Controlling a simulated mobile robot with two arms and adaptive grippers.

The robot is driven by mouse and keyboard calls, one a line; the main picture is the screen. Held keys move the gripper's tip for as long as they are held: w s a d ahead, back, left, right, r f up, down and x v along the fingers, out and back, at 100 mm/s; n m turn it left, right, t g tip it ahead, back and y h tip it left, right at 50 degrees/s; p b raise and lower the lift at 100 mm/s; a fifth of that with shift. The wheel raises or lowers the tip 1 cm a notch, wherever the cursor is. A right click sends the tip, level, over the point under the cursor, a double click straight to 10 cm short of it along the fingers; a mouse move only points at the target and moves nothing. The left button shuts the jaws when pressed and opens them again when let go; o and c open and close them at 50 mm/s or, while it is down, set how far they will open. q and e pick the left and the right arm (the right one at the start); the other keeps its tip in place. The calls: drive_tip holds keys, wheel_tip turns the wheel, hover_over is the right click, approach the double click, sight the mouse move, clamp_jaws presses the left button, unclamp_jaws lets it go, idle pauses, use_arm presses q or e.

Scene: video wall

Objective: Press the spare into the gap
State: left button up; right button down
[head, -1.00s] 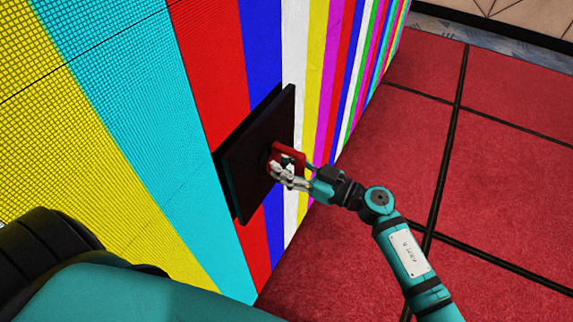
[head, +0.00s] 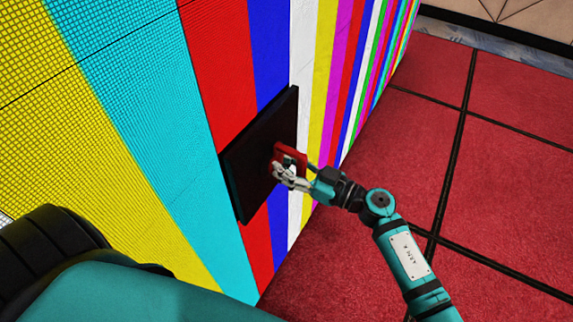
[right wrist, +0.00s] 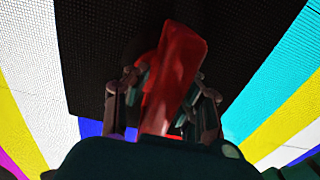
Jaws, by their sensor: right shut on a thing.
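The spare is a dark square panel (head: 248,165) with a red handle (head: 291,153) on its face. It stands against the striped wall, over the red, blue and white bars, where the gap is. The panel covers the gap, and I cannot tell whether it is fully flush. My right gripper (head: 282,170) is shut on the red handle. In the right wrist view the handle (right wrist: 176,70) stands between the fingers of my gripper (right wrist: 160,98), with the dark panel (right wrist: 95,45) behind. My left gripper is not in view.
The video wall (head: 160,110) of lit colour bars fills the left and runs away to the upper right. A red tiled floor (head: 500,180) with dark seams lies clear to the right. A beige wall (head: 520,20) stands at the far right.

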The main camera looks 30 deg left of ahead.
drive_tip(key=shift+a+r+p, duration=0.2)
drive_tip(key=shift+a+p, duration=0.15)
drive_tip(key=shift+p, duration=0.3)
idle(1.7)
drive_tip(key=shift+a+r, duration=0.1)
drive_tip(key=shift+a, duration=0.8)
idle(3.2)
drive_tip(key=shift+f+y+b, duration=0.2)
drive_tip(key=shift+y+b, duration=0.1)
drive_tip(key=shift+b, duration=0.6)
drive_tip(key=shift+d, duration=0.15)
idle(0.3)
